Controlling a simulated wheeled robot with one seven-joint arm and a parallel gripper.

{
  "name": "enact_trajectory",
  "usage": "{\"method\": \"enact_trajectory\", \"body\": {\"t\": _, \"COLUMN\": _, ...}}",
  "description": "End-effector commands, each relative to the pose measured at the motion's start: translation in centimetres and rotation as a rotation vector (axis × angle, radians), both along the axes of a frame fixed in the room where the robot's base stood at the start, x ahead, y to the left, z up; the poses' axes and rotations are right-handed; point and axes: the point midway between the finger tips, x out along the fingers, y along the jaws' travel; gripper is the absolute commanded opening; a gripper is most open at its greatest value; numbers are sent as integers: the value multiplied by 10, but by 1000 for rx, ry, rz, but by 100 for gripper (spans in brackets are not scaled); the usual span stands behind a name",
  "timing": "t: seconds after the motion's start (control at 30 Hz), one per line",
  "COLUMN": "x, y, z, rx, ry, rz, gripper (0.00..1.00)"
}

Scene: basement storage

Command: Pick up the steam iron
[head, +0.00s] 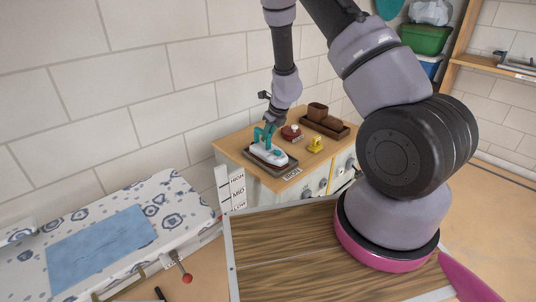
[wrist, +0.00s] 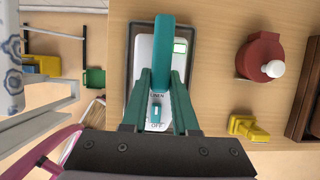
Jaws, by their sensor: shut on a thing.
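The steam iron (head: 268,153) is white with a teal handle and lies on a dark tray (head: 284,171) near the left corner of a wooden-topped cabinet. In the wrist view the iron (wrist: 144,55) shows its white body, its teal handle and the words LINEN and OFF. My gripper (wrist: 161,88) is directly above the iron, its teal fingers on either side of the handle and shut on it. In the head view my gripper (head: 267,130) reaches down onto the iron. Whether the iron touches the tray is hard to tell.
On the cabinet top (head: 239,142) stand a dark red pot (head: 291,132) with a white knob, a yellow object (head: 315,144) and a brown tray (head: 334,128). An ironing board (head: 180,208) with a blue cloth (head: 100,248) is at the left. The wall is close behind.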

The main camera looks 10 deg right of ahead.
Motion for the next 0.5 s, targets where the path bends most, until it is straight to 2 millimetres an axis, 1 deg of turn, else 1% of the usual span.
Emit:
{"method": "enact_trajectory", "body": {"t": 0.33, "x": 1, "y": 0, "z": 3, "rx": 1, "ry": -4, "rz": 0, "gripper": 0}}
{"method": "enact_trajectory", "body": {"t": 0.5, "x": 2, "y": 0, "z": 15, "rx": 1, "ry": -5, "rz": 1, "gripper": 0}}
